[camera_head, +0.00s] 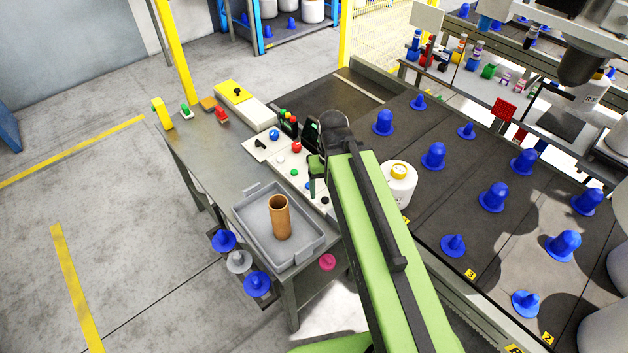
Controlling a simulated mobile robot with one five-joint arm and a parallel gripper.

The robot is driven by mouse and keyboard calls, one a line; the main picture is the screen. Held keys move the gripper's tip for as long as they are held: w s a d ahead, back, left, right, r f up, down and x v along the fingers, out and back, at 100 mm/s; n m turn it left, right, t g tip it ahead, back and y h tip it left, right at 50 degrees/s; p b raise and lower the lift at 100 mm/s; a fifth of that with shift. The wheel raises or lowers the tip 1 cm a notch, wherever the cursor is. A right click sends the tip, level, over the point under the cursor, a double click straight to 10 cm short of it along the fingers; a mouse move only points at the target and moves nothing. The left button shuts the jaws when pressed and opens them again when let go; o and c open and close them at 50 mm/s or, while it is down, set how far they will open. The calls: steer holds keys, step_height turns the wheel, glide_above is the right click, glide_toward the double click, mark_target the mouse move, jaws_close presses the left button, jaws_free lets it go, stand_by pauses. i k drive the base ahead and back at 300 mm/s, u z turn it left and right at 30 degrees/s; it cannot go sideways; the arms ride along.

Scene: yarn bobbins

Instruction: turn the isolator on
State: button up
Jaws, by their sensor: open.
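The isolator looks to be the yellow-faced box with a black knob (237,91) at the far end of the grey bench; the knob's on or off position is too small to read. My green arm reaches up from the bottom right, bends at a black joint, and ends in my gripper (317,187), which points down over the white control panel (287,170). The gripper is open, with nothing seen between its fingers. It is apart from the yellow-faced box, to the right of it and nearer the camera. My arm hides part of the panel.
A grey tray (247,228) with a brown tube (280,217) stands on the near bench. Red (222,115) and green (186,111) items stand left of the yellow-faced box. Blue bobbins (434,156) and a white yarn cone (400,186) stand right. Floor at left is clear.

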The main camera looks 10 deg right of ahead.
mark_target(296, 147)
steer(key=z, duration=0.8)
steer(key=k, duration=0.1)
steer(key=u, duration=3.05)
steer(key=k, duration=0.8)
steer(key=z, duration=1.3)
steer(key=i, duration=1.05)
steer(key=u, duration=0.15)
